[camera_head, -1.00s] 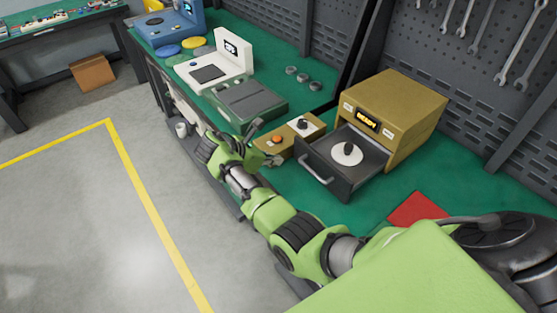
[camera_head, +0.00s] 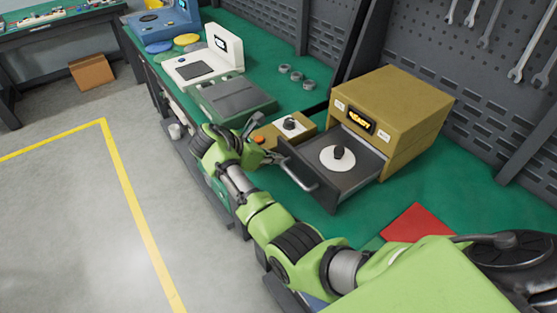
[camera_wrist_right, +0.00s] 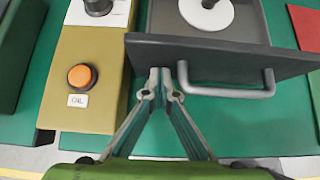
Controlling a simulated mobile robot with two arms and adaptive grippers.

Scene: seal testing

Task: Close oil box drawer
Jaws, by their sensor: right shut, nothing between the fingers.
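The oil box (camera_head: 395,105) is a tan cabinet with a lit display on the green bench. Its dark drawer (camera_head: 360,174) is pulled out and holds a white disc with a black knob (camera_head: 338,156). A grey bar handle (camera_head: 297,172) is on the drawer front. My right gripper (camera_head: 272,154) is at the handle's left end, in front of the drawer. In the right wrist view, the gripper (camera_wrist_right: 167,75) is shut and empty, its tips close to the drawer front (camera_wrist_right: 215,58) beside the left end of the handle (camera_wrist_right: 228,93). My left gripper is not in view.
A tan control box with an orange button (camera_head: 259,139) stands left of the drawer, close to my gripper. A green device (camera_head: 233,98) and a white device (camera_head: 205,68) sit farther back. A red mat (camera_head: 417,223) lies on the right.

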